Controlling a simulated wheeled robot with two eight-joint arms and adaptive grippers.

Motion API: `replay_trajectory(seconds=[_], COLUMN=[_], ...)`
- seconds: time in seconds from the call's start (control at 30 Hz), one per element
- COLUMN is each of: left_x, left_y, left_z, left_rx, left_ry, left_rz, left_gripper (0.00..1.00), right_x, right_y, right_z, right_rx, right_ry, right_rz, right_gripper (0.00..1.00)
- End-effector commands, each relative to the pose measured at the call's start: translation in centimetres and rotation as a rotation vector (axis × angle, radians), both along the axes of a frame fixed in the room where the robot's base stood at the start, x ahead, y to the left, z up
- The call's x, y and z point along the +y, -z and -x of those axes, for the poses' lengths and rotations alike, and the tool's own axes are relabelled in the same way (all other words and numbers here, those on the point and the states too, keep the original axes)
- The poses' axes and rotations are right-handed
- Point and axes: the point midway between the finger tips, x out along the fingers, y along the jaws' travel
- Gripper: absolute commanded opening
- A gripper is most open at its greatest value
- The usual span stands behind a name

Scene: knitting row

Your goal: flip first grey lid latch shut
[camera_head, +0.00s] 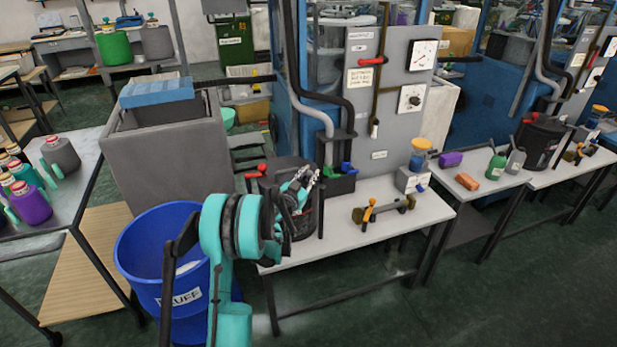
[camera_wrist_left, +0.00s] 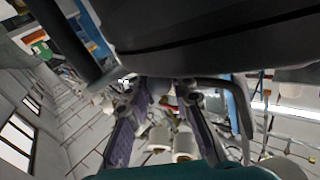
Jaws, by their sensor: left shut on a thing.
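My left gripper (camera_head: 299,190) reaches over the black pot (camera_head: 312,222) on the near workbench, and my teal arm hides much of that pot. In the left wrist view a large dark rounded body, which looks like the pot's underside or lid, fills the top. The gripper's two purple-grey fingers (camera_wrist_left: 160,92) point up at it, their tips close under its edge. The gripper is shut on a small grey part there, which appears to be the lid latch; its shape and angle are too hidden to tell. My right gripper is not in view.
A blue bin (camera_head: 150,262) stands left of the workbench (camera_head: 345,238). A red-handled part (camera_head: 256,171) sits just behind the pot. A brass-coloured fixture with an orange handle (camera_head: 384,211) lies to the right. The grey machine panel (camera_head: 385,110) rises behind.

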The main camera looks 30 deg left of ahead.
Motion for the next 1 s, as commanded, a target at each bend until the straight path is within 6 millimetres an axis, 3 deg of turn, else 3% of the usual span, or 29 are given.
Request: replay_trajectory(seconds=[0.3,0.33,0.4,0.77,1.0], left_x=[0.0,0.0,0.0,0.0,-0.3], left_y=[0.0,0.0,0.0,0.0,0.0], left_z=[-0.1,-0.1,-0.1,0.3,4.4], left_rx=[0.0,0.0,0.0,0.0,0.0], left_ry=[0.012,0.012,0.012,0.011,0.009], left_rz=[0.0,0.0,0.0,0.0,0.0], left_gripper=[0.0,0.27,0.43,0.43,0.43], right_x=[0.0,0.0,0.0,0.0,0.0], right_y=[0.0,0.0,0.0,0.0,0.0], right_z=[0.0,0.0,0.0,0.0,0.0], right_rx=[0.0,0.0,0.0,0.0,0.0], right_ry=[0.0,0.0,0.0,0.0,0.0], right_rz=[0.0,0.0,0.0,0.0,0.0], right_gripper=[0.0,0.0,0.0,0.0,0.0])
